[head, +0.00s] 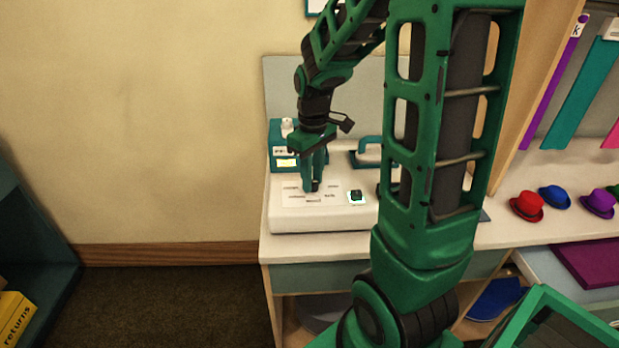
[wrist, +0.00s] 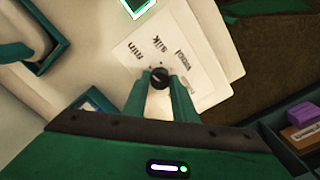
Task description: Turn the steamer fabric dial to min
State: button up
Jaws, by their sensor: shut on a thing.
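The steamer (head: 290,222) is a white, box-like unit on the counter. Its fabric dial (wrist: 160,74) is a small dark round knob on a pale label panel (wrist: 205,75). Printed words fan around the knob; "min" and "silk" can be read, another is too small to be sure of. My gripper (head: 314,183) points down over the panel, its green fingers shut on the dial from both sides. The fingers also show in the wrist view (wrist: 160,84). Which word the dial points at cannot be told.
A small lit display (head: 356,196) sits right of the dial on the steamer. A teal box (head: 283,160) stands behind at left, and a teal handled thing (head: 368,152) behind at right. Several coloured hats, among them a red one (head: 526,206), lie farther right on the counter.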

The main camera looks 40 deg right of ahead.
jog(key=shift+w+d+r, duration=0.1)
jog(key=shift+w, duration=0.05)
jog(key=o, duration=1)
notch_tip(320, 180, up, 11)
jog(key=shift+f, duration=0.15)
jog(key=s+f+m, duration=0.1)
jog(key=s+m, duration=0.2)
jog(key=s, duration=0.4)
jog(key=s+f+m, duration=0.2)
jog(key=s+m, duration=0.1)
jog(key=s, duration=0.4)
jog(key=s+a+f+m, duration=0.1)
jog(key=s+f+m, duration=0.1)
jog(key=s, duration=0.5)
jog(key=shift+s+m, duration=0.15)
jog(key=shift+m, duration=0.25)
